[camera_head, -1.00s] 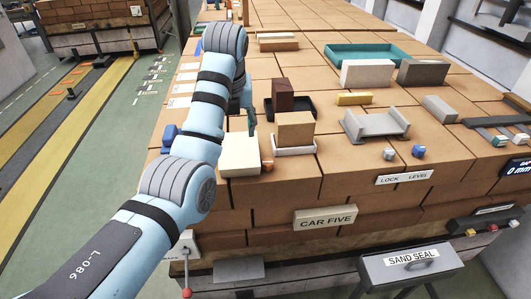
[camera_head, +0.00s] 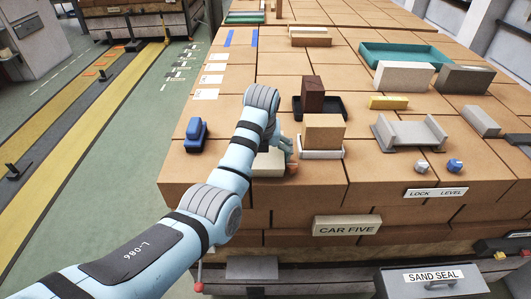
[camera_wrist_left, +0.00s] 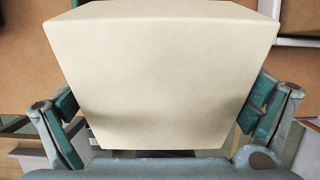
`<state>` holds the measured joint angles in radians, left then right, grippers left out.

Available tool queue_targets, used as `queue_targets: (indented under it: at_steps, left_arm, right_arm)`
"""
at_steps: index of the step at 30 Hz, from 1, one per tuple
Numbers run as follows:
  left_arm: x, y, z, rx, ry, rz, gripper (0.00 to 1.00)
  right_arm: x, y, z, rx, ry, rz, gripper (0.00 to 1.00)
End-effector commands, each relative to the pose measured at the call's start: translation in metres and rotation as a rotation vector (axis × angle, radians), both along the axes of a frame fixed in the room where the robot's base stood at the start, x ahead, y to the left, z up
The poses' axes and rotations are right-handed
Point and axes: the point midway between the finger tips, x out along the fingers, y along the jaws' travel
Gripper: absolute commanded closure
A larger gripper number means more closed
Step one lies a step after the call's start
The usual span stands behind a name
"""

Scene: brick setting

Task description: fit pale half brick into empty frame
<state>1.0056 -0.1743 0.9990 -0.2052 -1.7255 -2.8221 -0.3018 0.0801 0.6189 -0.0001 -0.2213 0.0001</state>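A pale cream half brick (camera_head: 268,164) sits on the brick top near the front left, and it fills the middle of the left wrist view (camera_wrist_left: 160,75). My left gripper (camera_head: 284,150) is down at this brick. In the wrist view its teal finger pads stand spread on either side of the brick; I cannot tell whether they touch it. The arm hides part of the brick in the head view. A grey frame (camera_head: 410,134) with raised sides stands empty to the right. My right gripper is not in view.
Close right of the pale brick, a tan brick (camera_head: 323,132) sits in a white tray (camera_head: 320,154). Behind it a dark brown brick (camera_head: 313,94) stands in a black tray (camera_head: 333,107). A yellow block (camera_head: 388,102) lies behind the frame. A blue object (camera_head: 196,134) is at left.

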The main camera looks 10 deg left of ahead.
Motion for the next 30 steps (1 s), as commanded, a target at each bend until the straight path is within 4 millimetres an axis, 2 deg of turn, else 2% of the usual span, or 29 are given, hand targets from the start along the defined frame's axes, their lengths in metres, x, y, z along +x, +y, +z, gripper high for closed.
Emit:
queue_targets:
  at_steps: [1, 9, 12, 19, 23, 26, 30]
  left_arm:
    - [0.0, 0.0, 0.0, 0.0, 0.0, -0.001, 0.08]
    - [0.0, -0.001, 0.001, 0.001, -0.001, -0.002, 0.51]
    - [0.001, -0.001, 0.002, 0.001, -0.004, -0.002, 0.64]
    - [0.001, -0.001, 0.004, 0.001, -0.004, -0.002, 0.64]
    - [0.002, -0.001, 0.015, 0.0, -0.005, -0.002, 0.64]
    - [0.002, -0.001, 0.034, 0.0, -0.007, -0.002, 0.64]
    - [0.002, -0.001, 0.079, 0.001, -0.009, -0.002, 0.64]
  right_arm:
    - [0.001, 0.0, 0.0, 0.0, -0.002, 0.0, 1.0]
    - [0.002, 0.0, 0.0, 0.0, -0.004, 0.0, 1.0]
    - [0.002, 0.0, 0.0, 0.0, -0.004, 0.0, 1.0]
    - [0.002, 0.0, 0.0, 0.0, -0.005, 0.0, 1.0]
    - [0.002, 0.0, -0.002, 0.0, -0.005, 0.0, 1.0]
    - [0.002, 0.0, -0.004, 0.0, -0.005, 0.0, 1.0]
    - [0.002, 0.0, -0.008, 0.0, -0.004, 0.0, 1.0]
